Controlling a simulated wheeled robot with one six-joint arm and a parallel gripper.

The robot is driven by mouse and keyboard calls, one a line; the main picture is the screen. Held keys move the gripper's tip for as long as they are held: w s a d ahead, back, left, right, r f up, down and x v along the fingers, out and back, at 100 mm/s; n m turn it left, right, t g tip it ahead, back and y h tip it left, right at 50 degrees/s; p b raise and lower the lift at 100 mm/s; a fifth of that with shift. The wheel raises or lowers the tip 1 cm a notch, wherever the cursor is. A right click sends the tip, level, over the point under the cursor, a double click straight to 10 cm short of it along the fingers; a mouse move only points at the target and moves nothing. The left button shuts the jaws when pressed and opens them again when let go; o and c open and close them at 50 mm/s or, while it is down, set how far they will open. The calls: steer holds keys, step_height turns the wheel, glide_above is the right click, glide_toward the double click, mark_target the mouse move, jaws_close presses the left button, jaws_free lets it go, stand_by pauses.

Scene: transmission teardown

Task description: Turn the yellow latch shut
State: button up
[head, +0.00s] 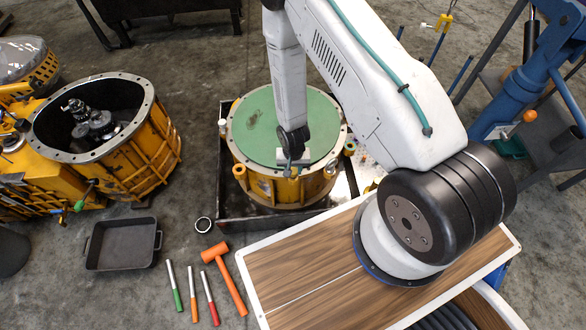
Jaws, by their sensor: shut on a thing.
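A round yellow housing (262,187) with a flat green top (262,125) stands in a dark square tray (223,200) near the middle of the head view. My gripper (290,166) reaches down to the near rim of the housing, at the right of its front. It is shut on the small yellow latch (290,173) there. The gripper and wrist hide most of the latch, so its exact angle cannot be told.
An open yellow housing (150,160) with gears stands at left. A black pan (122,244), a ring (203,225), an orange mallet (226,275) and several coloured-handled tools (174,287) lie on the floor. A wood-topped surface (315,293) is in front; a blue stand (500,105) is at right.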

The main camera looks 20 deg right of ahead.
steer(key=n, duration=0.5)
steer(key=shift+n, duration=2.5)
steer(key=o, duration=1)
steer(key=shift+c, duration=0.2)
step_height(320, 180, up, 8)
steer(key=shift+f, duration=0.1)
